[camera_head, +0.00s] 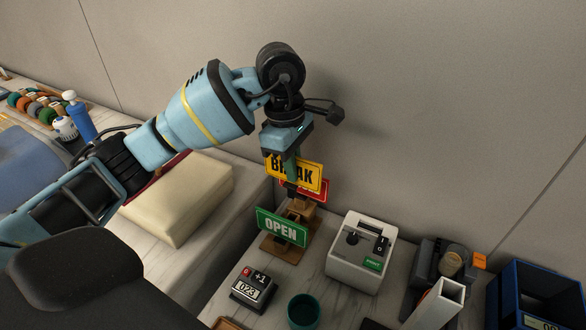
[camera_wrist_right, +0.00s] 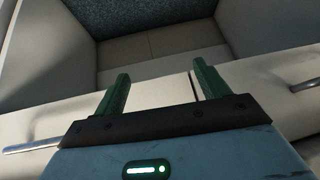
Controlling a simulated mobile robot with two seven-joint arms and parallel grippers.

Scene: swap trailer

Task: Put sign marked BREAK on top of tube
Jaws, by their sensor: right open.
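The yellow sign marked BREAK (camera_head: 308,176) is upright and slightly tilted above the wooden stand (camera_head: 280,246). My left gripper (camera_head: 291,166) comes down from above at this sign. One green finger crosses the front of its lettering; the other finger is hidden, so I cannot tell whether it grips. A red sign (camera_head: 319,192) sits just behind and below. A green OPEN sign (camera_head: 282,226) is lower on the stand. A white square tube (camera_head: 437,303) stands at the right front. My right gripper (camera_wrist_right: 161,92) is open and empty in the right wrist view.
A white box with a knob (camera_head: 357,262) stands right of the signs. A counter marked 023 (camera_head: 254,290) and a teal cup (camera_head: 303,311) are in front. A blue bin (camera_head: 538,296) is at the far right. A cream cushion (camera_head: 180,198) lies at left.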

